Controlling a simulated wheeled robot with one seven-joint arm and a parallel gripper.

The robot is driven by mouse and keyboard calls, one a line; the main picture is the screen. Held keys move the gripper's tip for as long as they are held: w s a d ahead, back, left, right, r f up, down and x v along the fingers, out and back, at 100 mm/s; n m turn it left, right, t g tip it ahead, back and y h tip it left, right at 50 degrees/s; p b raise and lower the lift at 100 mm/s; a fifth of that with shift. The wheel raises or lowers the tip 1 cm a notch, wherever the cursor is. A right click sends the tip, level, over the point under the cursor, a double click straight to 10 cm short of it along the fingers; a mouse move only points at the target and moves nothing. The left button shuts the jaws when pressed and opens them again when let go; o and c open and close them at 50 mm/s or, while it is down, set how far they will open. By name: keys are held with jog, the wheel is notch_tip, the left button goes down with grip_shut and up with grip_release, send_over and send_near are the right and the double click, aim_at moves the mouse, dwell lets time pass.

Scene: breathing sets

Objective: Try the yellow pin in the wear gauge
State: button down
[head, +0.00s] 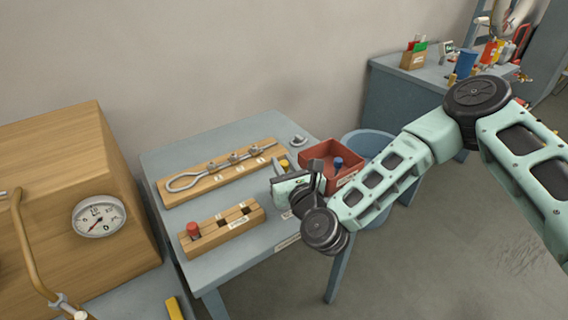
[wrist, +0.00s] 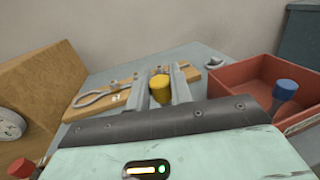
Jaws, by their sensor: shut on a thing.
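The yellow pin (wrist: 160,88) stands between the two fingers of my gripper (wrist: 160,95), which is shut on it. Its yellow top also shows in the head view (head: 285,164), partly hidden by my gripper (head: 290,178). The gripper is over the right part of the table, between the long wooden board and the red tray. The long board (head: 178,198) carries a metal rod with a loop handle (head: 186,182), likely the wear gauge, though its label is too small to read. The pin's lower end is hidden.
A wooden block (head: 215,236) with a red pin (head: 194,230) and dark square holes sits at the front of the table (head: 165,155). The red tray (head: 318,158) holds a blue pin (head: 338,163). A small metal part (head: 298,140) lies behind. A wooden cabinet (head: 60,160) stands left.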

jog(key=shift+f+b, duration=0.45)
jog(key=shift+f, duration=0.05)
dwell(1.3)
jog(key=shift+r, duration=0.15)
jog(key=shift+r+p, duration=1.35)
jog(key=shift+r, duration=0.7)
